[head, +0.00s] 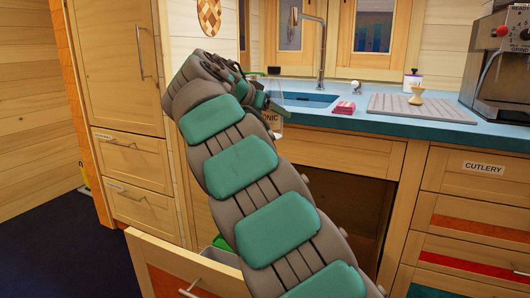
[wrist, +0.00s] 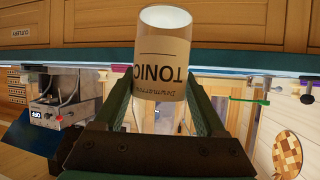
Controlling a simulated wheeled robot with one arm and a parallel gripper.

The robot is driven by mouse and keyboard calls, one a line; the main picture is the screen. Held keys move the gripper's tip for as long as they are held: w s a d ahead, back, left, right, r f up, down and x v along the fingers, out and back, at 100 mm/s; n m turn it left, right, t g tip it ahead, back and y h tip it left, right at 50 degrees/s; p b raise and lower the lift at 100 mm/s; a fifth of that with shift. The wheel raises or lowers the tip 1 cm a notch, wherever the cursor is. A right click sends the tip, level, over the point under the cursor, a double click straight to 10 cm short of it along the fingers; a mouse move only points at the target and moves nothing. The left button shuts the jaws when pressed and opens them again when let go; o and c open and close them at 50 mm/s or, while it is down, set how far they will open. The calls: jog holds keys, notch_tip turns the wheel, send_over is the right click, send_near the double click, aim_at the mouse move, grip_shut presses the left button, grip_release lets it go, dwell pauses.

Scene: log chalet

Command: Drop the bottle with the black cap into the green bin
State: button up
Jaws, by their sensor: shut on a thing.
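My gripper (head: 262,100) is shut on a clear bottle (head: 272,119) with a pale label reading TONIC. In the wrist view, which shows the room upside down, the bottle (wrist: 163,60) sits between the two fingers of my gripper (wrist: 165,95), its base clear of them. Its cap is not clearly visible. The bottle is held up in front of the counter edge. A strip of the green bin (head: 222,243) shows low in an open drawer, left of my arm. My arm hides most of the bin. The bottle is well above and right of it.
The pulled-out drawer (head: 172,263) stands at lower left. The blue counter (head: 390,117) holds a sink (head: 305,99), a pink packet (head: 344,108), a grey mat (head: 390,107) and a coffee machine (head: 497,65). The floor at left is clear.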

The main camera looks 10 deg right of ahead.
jog(key=w+f, duration=0.6)
jog(key=f, duration=0.5)
jog(key=w+f, duration=0.7)
jog(key=f, duration=0.4)
jog(key=shift+d+f+n+b, duration=0.3)
jog(key=shift+f+n+b, duration=0.05)
jog(key=shift+n+b, duration=0.05)
jog(key=o, duration=1.6)
jog(key=shift+c, duration=0.2)
jog(key=b+v, duration=0.1)
jog(key=v, duration=0.7)
